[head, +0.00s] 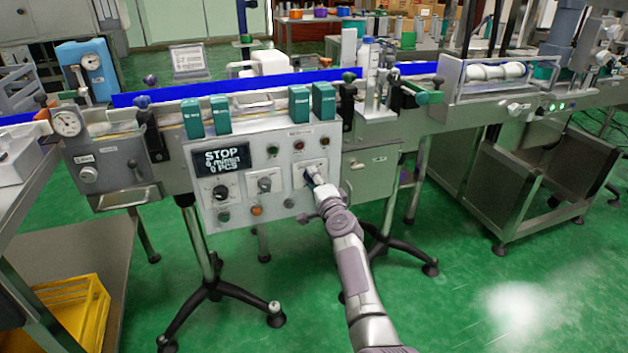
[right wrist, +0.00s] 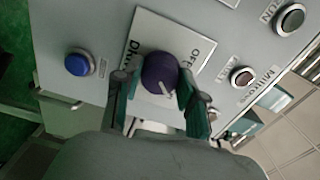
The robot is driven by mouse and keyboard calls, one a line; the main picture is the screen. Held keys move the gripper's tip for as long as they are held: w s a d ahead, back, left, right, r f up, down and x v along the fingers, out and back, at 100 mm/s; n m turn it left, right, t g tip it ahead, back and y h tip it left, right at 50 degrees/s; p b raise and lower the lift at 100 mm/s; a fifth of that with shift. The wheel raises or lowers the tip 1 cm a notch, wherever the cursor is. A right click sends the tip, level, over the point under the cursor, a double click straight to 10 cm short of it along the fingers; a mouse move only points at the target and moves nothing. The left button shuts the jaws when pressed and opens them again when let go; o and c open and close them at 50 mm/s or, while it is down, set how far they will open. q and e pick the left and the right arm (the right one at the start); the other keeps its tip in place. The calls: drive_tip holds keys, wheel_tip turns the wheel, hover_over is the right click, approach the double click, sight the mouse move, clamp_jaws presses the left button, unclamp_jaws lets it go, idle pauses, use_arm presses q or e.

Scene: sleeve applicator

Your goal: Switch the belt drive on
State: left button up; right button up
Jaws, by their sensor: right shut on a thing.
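The control panel (head: 284,206) stands on the front of the conveyor, with a black display (head: 226,160) reading STOP. My right gripper (head: 313,178) reaches its upper right selector. In the right wrist view the dark purple knob (right wrist: 160,72) sits on a white plate (right wrist: 193,50) whose lettering appears to read Drive and OFF. The gripper's two fingers (right wrist: 152,88) are shut around the knob, one on each side. A pale pointer mark shows on the knob's lower part, between the fingers. My left gripper is out of view.
A blue button (right wrist: 77,64) and metal-ringed buttons (right wrist: 243,76) lie close to the knob. Two other knobs (head: 221,192) (head: 265,184) sit left on the panel. Teal boxes (head: 300,105) stand on the conveyor above. Black tripod feet (head: 219,291) stand on the green floor below.

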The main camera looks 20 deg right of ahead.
drive_tip(key=o, duration=1.1)
drive_tip(key=shift+o, duration=0.2)
